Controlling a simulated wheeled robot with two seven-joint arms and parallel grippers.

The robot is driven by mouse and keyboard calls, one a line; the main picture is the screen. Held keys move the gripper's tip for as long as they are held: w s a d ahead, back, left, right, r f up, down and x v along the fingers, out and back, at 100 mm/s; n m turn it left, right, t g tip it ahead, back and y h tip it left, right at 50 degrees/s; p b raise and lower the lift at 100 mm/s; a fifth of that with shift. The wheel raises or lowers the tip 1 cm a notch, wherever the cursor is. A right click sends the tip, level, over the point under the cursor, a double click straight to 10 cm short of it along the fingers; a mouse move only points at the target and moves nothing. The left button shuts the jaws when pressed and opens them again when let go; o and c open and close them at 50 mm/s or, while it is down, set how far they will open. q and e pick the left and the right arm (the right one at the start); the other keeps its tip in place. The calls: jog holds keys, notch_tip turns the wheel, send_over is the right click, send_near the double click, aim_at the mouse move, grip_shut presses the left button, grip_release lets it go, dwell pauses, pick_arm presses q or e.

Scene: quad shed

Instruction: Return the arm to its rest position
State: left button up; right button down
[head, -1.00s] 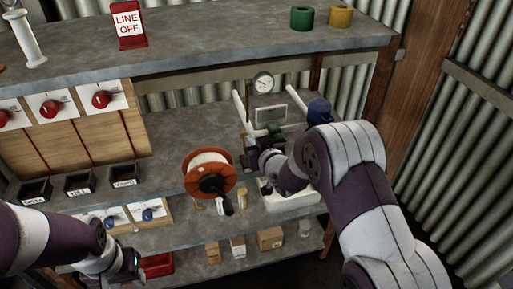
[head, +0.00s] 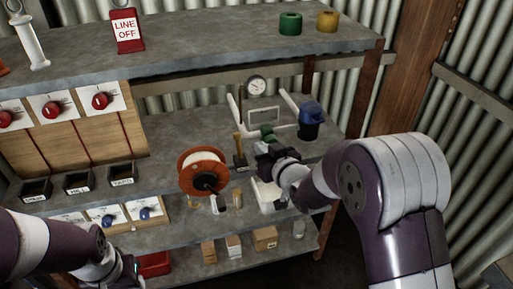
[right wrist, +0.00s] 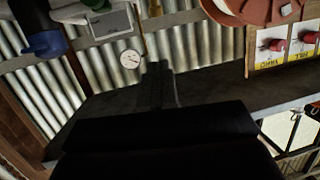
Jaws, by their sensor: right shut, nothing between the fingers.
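My right arm comes in from the right in the head view. Its dark gripper (head: 266,160) is shut and empty, in front of the shelf unit near the pipework. In the right wrist view its dark fingers (right wrist: 158,88) are together, with nothing between them. My left gripper (head: 128,272) is low at the left of the head view, near a red tray. It is partly cut off and its jaws are too small to read.
Small cartons (head: 264,238) stand on the lowest shelf. A wooden post (head: 405,75) stands at right.

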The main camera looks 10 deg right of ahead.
jog(key=shift+s+r, duration=0.1)
jog(key=shift+s, duration=0.15)
jog(key=shift+s+d, duration=0.1)
jog(key=shift+s, duration=0.05)
jog(key=s+d+f+m+g+h+p, duration=0.1)
jog(key=s+d+f+g+h+p, duration=0.15)
jog(key=s+f+g, duration=0.6)
jog(key=s+r+g+p, duration=0.2)
jog(key=s+r, duration=0.1)
jog(key=s, duration=0.4)
jog(key=s+r+g+p, duration=0.3)
jog(key=s, duration=0.4)
jog(key=shift+a+r+m, duration=0.3)
jog(key=shift+a+r, duration=0.1)
jog(key=shift+a, duration=0.05)
